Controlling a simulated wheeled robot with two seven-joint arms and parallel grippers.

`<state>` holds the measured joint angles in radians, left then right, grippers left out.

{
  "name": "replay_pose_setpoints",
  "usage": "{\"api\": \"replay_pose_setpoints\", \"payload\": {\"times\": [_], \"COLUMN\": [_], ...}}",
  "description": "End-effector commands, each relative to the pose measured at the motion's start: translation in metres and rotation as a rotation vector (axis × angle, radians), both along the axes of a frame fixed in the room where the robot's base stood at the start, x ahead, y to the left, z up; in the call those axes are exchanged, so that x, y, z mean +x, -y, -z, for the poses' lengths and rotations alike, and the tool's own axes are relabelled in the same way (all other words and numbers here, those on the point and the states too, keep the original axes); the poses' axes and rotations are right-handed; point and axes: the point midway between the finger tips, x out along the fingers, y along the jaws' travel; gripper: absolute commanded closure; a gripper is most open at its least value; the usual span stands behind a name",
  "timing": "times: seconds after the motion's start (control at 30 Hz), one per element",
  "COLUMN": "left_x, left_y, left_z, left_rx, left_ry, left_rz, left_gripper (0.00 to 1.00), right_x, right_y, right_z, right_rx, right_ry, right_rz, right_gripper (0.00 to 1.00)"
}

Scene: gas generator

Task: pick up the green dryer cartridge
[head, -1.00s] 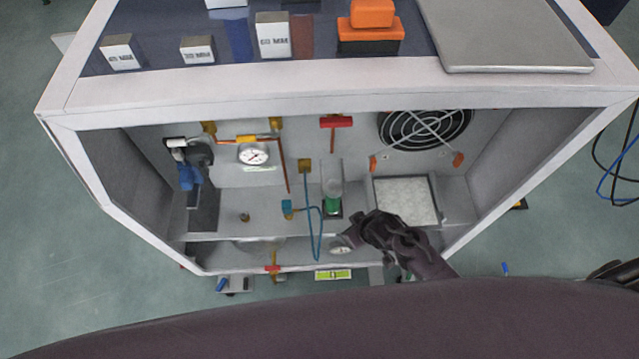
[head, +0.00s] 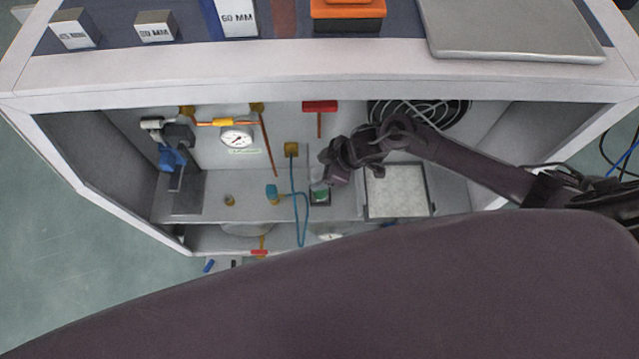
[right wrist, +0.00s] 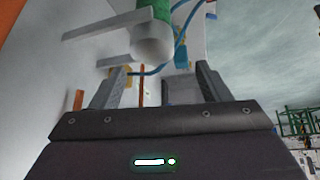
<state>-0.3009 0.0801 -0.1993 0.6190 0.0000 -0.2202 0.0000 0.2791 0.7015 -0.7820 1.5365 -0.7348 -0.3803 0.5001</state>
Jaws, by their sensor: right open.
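The green dryer cartridge (head: 320,195) stands upright inside the cabinet, right of the thin blue tube. Its upper part is hidden behind my right gripper (head: 327,170) in the head view. In the right wrist view its green part (right wrist: 155,9) is at the top edge, with a pale cylindrical part (right wrist: 152,42) below it. My right gripper (right wrist: 162,82) is open there, its fingers apart to either side below the pale part. I see no contact between fingers and cartridge. My left gripper is not in view.
The cabinet (head: 310,87) has a frame edge above my right arm. A pressure gauge (head: 237,137), blue tube (head: 295,200) and red-handled valve (head: 319,106) are left of or behind the gripper. A white filter panel (head: 397,190) lies right. Marked blocks and an orange case (head: 346,14) sit on top.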

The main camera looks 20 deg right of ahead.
Motion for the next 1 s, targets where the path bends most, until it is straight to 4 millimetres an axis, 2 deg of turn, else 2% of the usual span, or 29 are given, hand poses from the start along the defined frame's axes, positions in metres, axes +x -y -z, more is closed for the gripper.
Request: {"api": "replay_pose_setpoints", "payload": {"times": [0.03, 0.1, 0.2, 0.47, 0.73, 1.0], "left_x": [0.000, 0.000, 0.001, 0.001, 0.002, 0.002], "left_y": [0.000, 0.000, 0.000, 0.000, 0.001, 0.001], "left_z": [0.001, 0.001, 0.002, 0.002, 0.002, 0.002], "left_rx": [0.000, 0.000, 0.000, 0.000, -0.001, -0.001], "left_ry": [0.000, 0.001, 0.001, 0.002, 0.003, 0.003], "left_rz": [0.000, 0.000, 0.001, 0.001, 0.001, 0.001], "left_gripper": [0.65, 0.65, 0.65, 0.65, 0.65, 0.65], "right_x": [0.002, 0.001, 0.000, 0.006, 0.014, 0.015], "right_y": [0.012, 0.022, 0.026, 0.012, -0.006, -0.009], "right_z": [0.002, 0.005, 0.010, 0.033, 0.066, 0.074], "right_rx": [-0.009, -0.013, -0.011, -0.010, -0.011, -0.011], "right_ry": [-0.015, -0.039, -0.057, -0.058, -0.057, -0.057], "right_rz": [-0.008, -0.018, -0.021, -0.021, -0.021, -0.021], "right_gripper": [0.30, 0.30, 0.30, 0.30, 0.30, 0.30]}}
